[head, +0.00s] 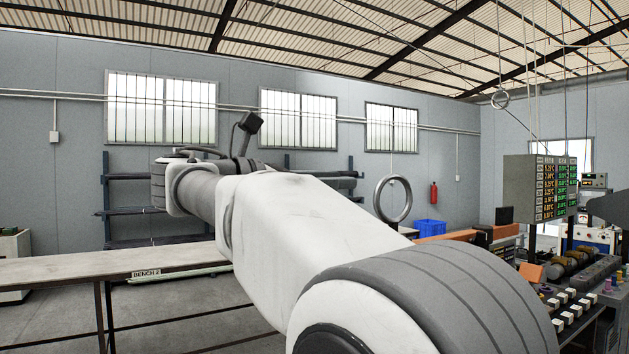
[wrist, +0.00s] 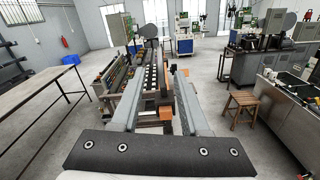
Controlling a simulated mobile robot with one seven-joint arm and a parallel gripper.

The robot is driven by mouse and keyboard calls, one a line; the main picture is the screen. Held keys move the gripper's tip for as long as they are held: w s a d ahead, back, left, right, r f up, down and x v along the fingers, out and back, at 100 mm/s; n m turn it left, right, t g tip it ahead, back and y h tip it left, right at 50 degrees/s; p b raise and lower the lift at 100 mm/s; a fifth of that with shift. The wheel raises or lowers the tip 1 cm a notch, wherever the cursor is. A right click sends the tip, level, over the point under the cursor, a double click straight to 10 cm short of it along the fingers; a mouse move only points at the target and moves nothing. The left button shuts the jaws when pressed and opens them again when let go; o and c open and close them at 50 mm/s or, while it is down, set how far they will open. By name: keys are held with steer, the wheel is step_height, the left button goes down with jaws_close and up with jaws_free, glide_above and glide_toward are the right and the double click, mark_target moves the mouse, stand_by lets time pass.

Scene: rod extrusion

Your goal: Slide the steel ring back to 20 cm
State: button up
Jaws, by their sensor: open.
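A thick grey metal ring (head: 379,199) hangs upright on a thin line in the middle of the head view, just beyond my arm. A smaller pale ring (head: 500,107) hangs higher at the right, near thin cords under the roof. I cannot tell which is the steel ring of the task, and I see no 20 cm mark. My gripper (wrist: 155,78) is open in the wrist view, with its two long grey fingers apart and nothing seen held between them. In the head view my own arm hides its fingers. Neither ring can be made out clearly in the wrist view.
A long bench (head: 60,270) labelled BENCH 2 stands at the left. A machine line with rollers (wrist: 150,75) runs beyond my fingers. A display box (head: 538,172) and control panel stand at the right. A wooden stool (wrist: 242,99) stands on the floor.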

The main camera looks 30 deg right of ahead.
mark_target(394, 178)
steer(key=d, duration=0.9)
steer(key=w+d, duration=0.1)
steer(key=d, duration=0.3)
steer(key=shift+d, duration=0.25)
steer(key=shift+c, duration=0.3)
jaws_close()
stand_by(0.4)
